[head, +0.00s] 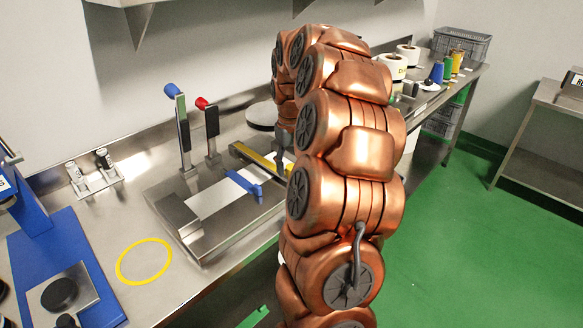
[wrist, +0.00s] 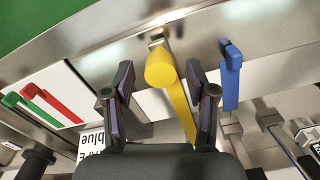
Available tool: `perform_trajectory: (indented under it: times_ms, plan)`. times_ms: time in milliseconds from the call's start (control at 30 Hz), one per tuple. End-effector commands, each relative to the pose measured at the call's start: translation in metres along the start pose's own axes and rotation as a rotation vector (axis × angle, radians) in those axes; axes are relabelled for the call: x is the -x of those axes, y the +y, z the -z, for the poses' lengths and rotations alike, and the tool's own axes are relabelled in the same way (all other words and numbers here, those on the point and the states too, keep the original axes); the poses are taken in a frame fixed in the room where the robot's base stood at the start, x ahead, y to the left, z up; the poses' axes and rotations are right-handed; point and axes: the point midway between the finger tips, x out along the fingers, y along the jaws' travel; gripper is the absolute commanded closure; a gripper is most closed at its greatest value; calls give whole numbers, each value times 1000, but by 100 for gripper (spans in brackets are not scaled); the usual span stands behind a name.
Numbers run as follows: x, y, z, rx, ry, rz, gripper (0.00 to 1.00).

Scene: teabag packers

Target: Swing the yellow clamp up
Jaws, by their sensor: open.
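The yellow clamp (wrist: 172,85) lies between my gripper's two dark fingers in the wrist view, its rounded end near the fingertips. My gripper (wrist: 160,72) is open, with a finger on each side of the clamp; I cannot tell whether either touches it. In the head view the yellow clamp (head: 254,157) lies low across the steel fixture (head: 200,235), its right end hidden behind my copper arm. My gripper is mostly hidden there too.
A blue clamp (head: 243,183) lies beside the yellow one and shows in the wrist view (wrist: 231,75). Two upright levers, blue-tipped (head: 183,130) and red-tipped (head: 211,130), stand behind. A yellow ring (head: 144,262) marks the bench at front left. Red (wrist: 52,103) and green (wrist: 30,110) bars lie left in the wrist view.

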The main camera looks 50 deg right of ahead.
Motion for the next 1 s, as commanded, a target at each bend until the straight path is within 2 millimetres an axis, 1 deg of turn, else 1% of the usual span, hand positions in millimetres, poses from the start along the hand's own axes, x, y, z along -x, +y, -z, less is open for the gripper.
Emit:
perform_trajectory:
  times_ms: [100, 233, 567, 1000]
  plan:
    - [-10, 0, -1, 0, -3, 1, 43]
    - [-17, 0, 0, 0, 0, 1, 43]
    - [-20, 0, 0, 0, 1, 0, 43]
    - [-20, 0, 0, 0, 1, 0, 89]
